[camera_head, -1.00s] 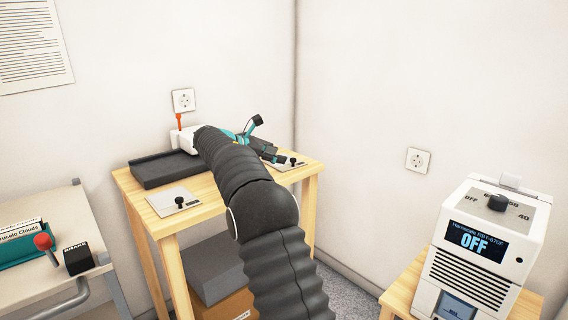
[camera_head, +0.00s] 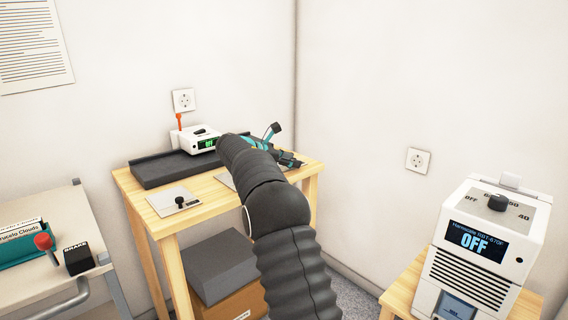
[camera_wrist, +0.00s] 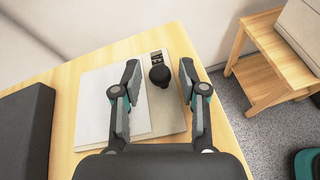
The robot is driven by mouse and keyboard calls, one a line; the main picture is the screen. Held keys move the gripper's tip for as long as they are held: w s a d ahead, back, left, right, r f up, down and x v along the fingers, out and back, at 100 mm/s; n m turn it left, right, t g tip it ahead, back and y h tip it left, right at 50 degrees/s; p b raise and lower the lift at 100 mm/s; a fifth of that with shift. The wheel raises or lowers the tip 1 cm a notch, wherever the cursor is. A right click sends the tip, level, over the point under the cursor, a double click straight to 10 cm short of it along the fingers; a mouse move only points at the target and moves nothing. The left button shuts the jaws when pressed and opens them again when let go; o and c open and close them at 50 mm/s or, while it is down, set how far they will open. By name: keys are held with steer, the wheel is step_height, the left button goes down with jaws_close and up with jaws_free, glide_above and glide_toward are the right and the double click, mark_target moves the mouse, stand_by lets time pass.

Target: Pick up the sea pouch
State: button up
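I cannot make out a sea pouch by any label or picture in these views. My gripper (camera_wrist: 160,66) is open in the wrist view, its two fingers pointing over the wooden table. Between and beyond the fingers is a grey plate with a black knob (camera_wrist: 160,76). A pale flat panel (camera_wrist: 98,105) lies at the left finger, beside or overlapping that plate; I cannot tell whether it is a separate thing. In the head view my arm hides part of the table, and my gripper (camera_head: 286,158) is partly visible at its right end.
The wooden table (camera_head: 215,196) carries a dark tray (camera_head: 172,172), a white device (camera_head: 196,140) with a green OFF display, and a second knobbed plate (camera_head: 174,201). A white machine reading OFF (camera_head: 484,245) stands at right. A cart (camera_head: 60,280) stands at left.

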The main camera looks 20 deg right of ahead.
jaws_close()
steer(key=shift+r, duration=0.15)
